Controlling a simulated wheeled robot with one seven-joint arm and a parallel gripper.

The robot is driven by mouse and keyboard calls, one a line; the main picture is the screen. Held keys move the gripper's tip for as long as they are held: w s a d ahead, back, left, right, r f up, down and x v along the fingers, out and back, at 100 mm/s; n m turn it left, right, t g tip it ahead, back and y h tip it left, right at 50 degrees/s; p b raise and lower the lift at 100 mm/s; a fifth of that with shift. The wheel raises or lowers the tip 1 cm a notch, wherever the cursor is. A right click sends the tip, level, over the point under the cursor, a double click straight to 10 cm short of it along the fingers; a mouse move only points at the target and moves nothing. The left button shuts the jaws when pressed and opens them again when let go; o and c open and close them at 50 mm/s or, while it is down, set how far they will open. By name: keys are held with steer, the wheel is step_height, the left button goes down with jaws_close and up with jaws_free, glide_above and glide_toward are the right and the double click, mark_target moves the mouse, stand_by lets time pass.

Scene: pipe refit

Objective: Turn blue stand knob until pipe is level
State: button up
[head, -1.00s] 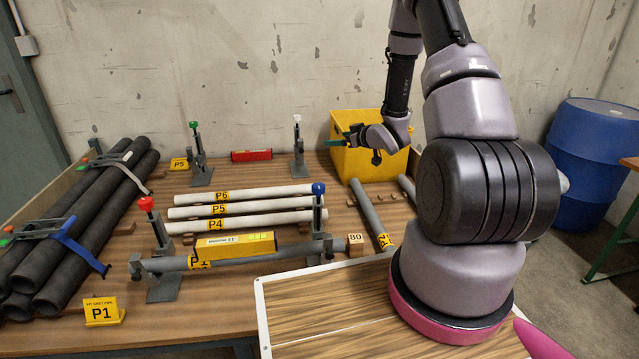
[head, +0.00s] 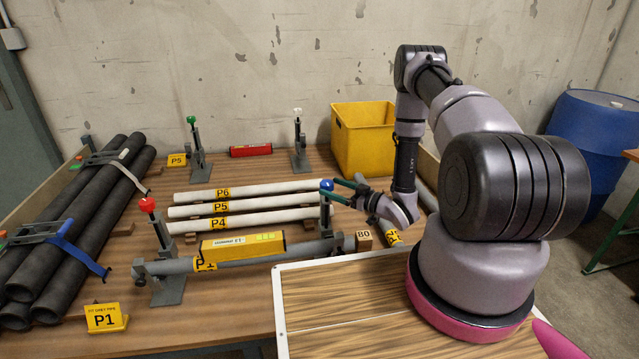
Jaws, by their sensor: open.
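The blue knob (head: 327,184) tops the grey right-hand stand (head: 326,215) at the front of the bench. The grey pipe P1 (head: 180,266) lies across this stand and the red-knob stand (head: 168,288), its right end looking higher in the picture than its left. A yellow level (head: 243,245) sits on the pipe; its bubble is too small to read. My gripper (head: 338,188) is open, its green fingers pointing left at the blue knob. The fingers appear around or just beside the knob; I cannot tell whether they touch it.
White pipes P4, P5 and P6 (head: 250,208) lie just behind pipe P1. A wooden block marked 80 (head: 364,240) is by its right end. Dark pipes (head: 75,230) are strapped at left. A yellow bin (head: 362,140) stands behind my arm. The red knob (head: 147,204) rises at left.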

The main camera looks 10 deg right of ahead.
steer(key=x, duration=0.6)
steer(key=c, duration=1.4)
steer(key=shift+o, duration=0.2)
steer(key=shift+n+g+y, duration=0.4)
steer(key=shift+g, duration=0.1)
steer(key=shift+s+d+f+n+g+h, duration=0.1)
steer(key=shift+s+n+g+h, duration=0.55)
steer(key=shift+n+g, duration=3.15)
steer(key=shift+s+d+r+n+g+h, duration=0.1)
steer(key=shift+s+n+g+h, duration=0.55)
steer(key=shift+n+g, duration=3.15)
steer(key=shift+s+d+f+n+g+h, duration=0.15)
steer(key=shift+s+n+g, duration=1.35)
steer(key=shift+g, duration=4.1)
steer(key=shift+w+a+n+h, duration=0.1)
steer(key=shift+w+n+h, duration=0.3)
steer(key=shift+n, duration=0.2)
